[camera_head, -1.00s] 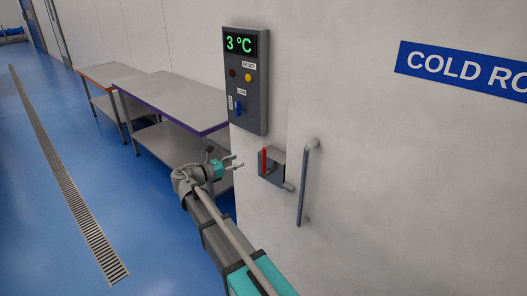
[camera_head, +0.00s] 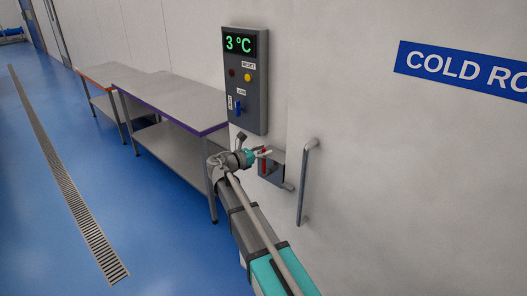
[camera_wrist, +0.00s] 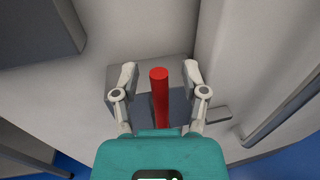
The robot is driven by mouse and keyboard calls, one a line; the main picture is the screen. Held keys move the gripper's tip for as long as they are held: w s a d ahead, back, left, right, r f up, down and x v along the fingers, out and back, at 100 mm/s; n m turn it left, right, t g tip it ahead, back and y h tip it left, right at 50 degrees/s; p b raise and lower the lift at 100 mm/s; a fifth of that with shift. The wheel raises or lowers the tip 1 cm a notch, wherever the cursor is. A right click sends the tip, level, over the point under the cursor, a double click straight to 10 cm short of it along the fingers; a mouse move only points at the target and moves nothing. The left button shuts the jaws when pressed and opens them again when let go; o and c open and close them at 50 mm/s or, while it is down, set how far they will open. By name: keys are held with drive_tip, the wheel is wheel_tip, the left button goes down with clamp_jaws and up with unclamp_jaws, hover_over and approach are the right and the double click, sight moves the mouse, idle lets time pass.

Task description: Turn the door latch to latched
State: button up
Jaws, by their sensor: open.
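The door latch is a grey plate with a red handle on the white cold room wall. In the head view the red handle (camera_head: 264,164) stands upright on the latch plate (camera_head: 275,169), partly covered by my gripper (camera_head: 266,153). In the wrist view the red handle (camera_wrist: 159,95) lies between the two open fingers of my gripper (camera_wrist: 159,78), with a gap on each side. The latch plate (camera_wrist: 180,105) shows behind it. Whether a finger touches the handle cannot be seen.
A vertical door handle bar (camera_head: 304,185) stands just right of the latch. A control panel (camera_head: 246,80) reading 3 °C hangs above left. Steel tables (camera_head: 170,98) stand along the wall at left. The blue floor (camera_head: 130,190) is clear.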

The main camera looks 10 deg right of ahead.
drive_tip(key=shift+d, duration=0.1)
clamp_jaws()
idle(0.3)
drive_tip(key=shift+s+d, duration=0.1)
drive_tip(key=shift+d, duration=0.05)
